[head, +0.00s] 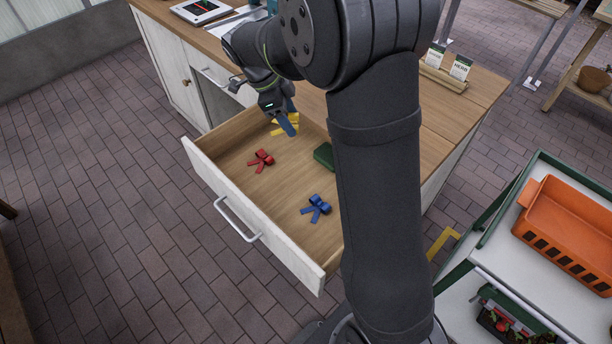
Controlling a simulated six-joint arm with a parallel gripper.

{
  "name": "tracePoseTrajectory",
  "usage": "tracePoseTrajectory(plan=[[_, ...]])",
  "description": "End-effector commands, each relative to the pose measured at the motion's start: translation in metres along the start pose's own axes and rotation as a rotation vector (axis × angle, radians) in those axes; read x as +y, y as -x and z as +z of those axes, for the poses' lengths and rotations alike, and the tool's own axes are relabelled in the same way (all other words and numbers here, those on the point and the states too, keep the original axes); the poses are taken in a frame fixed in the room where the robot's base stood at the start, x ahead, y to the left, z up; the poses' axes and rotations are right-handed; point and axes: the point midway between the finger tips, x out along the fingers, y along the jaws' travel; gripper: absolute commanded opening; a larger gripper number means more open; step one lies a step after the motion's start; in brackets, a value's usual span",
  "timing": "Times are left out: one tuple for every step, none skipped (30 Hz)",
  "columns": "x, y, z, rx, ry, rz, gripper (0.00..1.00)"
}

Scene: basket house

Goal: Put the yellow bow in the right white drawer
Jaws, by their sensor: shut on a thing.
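The yellow bow (278,132) shows in the head view at the far left inner corner of the open white drawer (225,190). This drawer is the right one of the counter's front. My gripper (287,124) reaches down there from above, shut on the yellow bow, with its bluish fingers hiding the bow's middle. The bow appears within the drawer's outline; I cannot tell whether it touches the drawer floor.
A red bow (261,160), a blue bow (316,208) and a green object (324,155) lie in the drawer. My arm covers its right part. Another front with a handle (213,78) is to the left. An orange crate (568,235) stands at right.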

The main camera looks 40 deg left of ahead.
Motion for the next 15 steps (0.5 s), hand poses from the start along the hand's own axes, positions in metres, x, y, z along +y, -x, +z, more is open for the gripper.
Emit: tracePoseTrajectory(plan=[[0.001,-0.021,0.008,0.004,0.003,0.008,0.37],[0.002,-0.033,0.013,0.005,0.005,0.008,0.37],[0.001,-0.048,0.019,0.005,0.004,0.007,0.37],[0.001,-0.059,0.024,0.004,0.004,0.006,0.37],[0.001,-0.070,0.028,0.005,0.005,0.007,0.37],[0.001,-0.081,0.033,0.004,0.003,0.006,0.37],[0.001,-0.089,0.036,0.003,0.003,0.005,0.37],[0.001,-0.097,0.039,0.003,0.003,0.004,0.37],[0.001,-0.105,0.043,0.002,0.003,0.004,0.37],[0.001,-0.110,0.045,0.002,0.002,0.003,0.37],[0.001,-0.114,0.047,0.001,0.001,0.002,0.37],[0.001,-0.119,0.049,0.002,0.001,0.002,0.37],[0.001,-0.122,0.050,0.002,0.001,0.002,0.37],[0.000,-0.125,0.051,0.002,0.002,0.001,0.37],[0.000,-0.131,0.054,0.002,0.002,0.001,0.37]])
